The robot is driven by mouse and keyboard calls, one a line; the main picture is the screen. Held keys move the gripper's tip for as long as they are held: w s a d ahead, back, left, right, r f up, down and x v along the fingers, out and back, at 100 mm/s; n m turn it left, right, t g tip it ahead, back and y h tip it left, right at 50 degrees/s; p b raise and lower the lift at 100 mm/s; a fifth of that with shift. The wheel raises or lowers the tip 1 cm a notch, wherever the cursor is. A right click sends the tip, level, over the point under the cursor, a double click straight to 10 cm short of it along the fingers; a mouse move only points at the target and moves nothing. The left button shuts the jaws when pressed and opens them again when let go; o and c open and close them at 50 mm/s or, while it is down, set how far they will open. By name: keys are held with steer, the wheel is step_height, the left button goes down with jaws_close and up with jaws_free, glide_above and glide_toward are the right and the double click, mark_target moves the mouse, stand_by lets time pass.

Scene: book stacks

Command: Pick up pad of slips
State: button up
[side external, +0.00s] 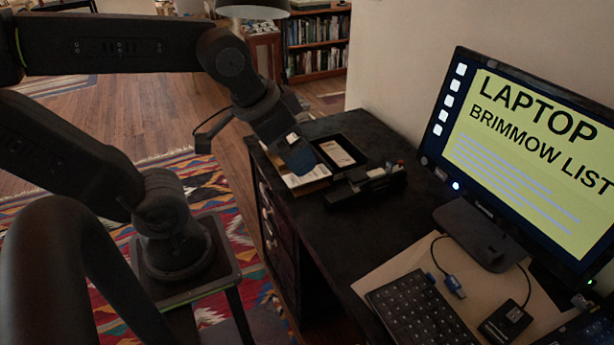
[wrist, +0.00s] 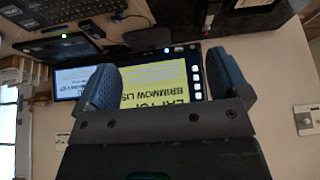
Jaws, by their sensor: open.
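A small black tray (side external: 361,162) at the far end of the dark desk holds a pale, printed slip-like stack (side external: 336,152), which may be the pad of slips. White and tan papers (side external: 308,180) lie just left of the tray, partly hidden by my gripper (side external: 303,168). My gripper is over these papers, close to the tray's left side; I cannot tell whether it touches anything. In the wrist view my gripper (wrist: 168,78) has its two fingers spread apart with nothing between them. No pad shows clearly there; the monitor (wrist: 160,88) appears upside down behind the fingers.
A black organizer (side external: 365,185) with small items stands in front of the tray. The monitor (side external: 520,150), keyboard (side external: 415,305) and a cabled box (side external: 506,320) occupy the desk's near right. Bare desk (side external: 375,225) lies between. A wall (side external: 400,70) rises behind.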

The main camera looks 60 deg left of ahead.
steer(key=w+a+f+g+y, duration=0.1)
steer(key=w+a+f+g, duration=0.1)
steer(key=w+a, duration=0.65)
steer(key=g+h, duration=0.1)
steer(key=g, duration=0.2)
glide_above(307, 176)
steer(key=s, duration=0.2)
step_height(307, 176, down, 15)
steer(key=f, duration=0.7)
steer(key=shift+w+a+f, duration=0.15)
steer(key=shift+a+f, duration=0.15)
steer(key=shift+f, duration=0.05)
steer(key=shift+w+d+f, duration=0.1)
steer(key=shift+w+f, duration=0.05)
steer(key=shift+f, duration=2.75)
steer(key=shift+c, duration=0.2)
steer(key=c, duration=1)
steer(key=shift+o, duration=0.2)
steer(key=shift+r, duration=0.15)
